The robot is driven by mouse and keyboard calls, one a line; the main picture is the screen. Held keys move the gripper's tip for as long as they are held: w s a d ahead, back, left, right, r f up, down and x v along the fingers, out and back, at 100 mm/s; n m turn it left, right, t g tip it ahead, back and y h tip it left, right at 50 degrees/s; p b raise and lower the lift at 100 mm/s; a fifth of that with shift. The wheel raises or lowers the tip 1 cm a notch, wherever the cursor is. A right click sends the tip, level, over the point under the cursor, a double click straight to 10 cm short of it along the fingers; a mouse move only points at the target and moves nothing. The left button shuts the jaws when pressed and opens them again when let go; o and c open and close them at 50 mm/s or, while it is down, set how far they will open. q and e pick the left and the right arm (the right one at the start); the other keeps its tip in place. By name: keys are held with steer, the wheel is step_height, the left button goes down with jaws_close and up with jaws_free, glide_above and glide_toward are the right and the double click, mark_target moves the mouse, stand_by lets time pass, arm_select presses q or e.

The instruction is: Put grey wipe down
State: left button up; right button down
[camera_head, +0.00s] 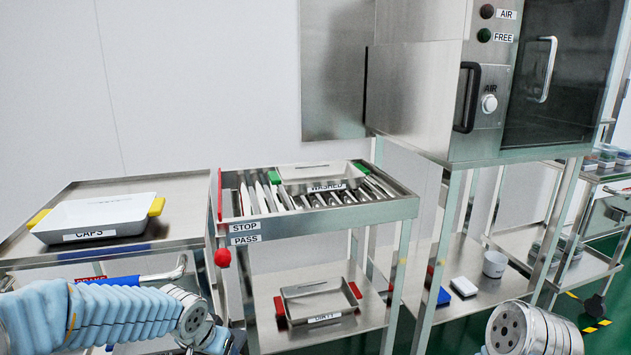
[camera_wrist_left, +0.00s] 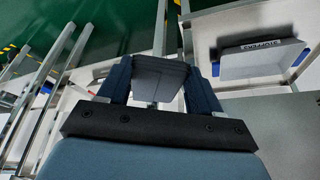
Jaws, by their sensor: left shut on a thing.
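My left gripper (camera_wrist_left: 158,88) is shut on the grey wipe (camera_wrist_left: 160,72), a folded dark grey piece between its two dark fingers in the left wrist view. The wipe appears held clear of any surface, with the floor and metal frames behind it. In the head view my left arm comes in at the lower left, and its gripper is mostly below the picture edge; the wipe cannot be made out there. My right arm shows at the lower right, its gripper out of view.
A white CAPS tray (camera_head: 95,217) with yellow handles stands on the left table. The middle rack holds a WASHED tray (camera_head: 318,173). A red-handled tray (camera_head: 320,301) sits on the shelf below. To the right are a blue box (camera_head: 442,296), a white block (camera_head: 464,286) and a cup (camera_head: 495,263).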

arm_select(q)
steer(key=s+f+n+y, duration=0.1)
steer(key=s+f, duration=0.5)
steer(key=f, duration=0.6)
steer(key=shift+n, duration=0.9)
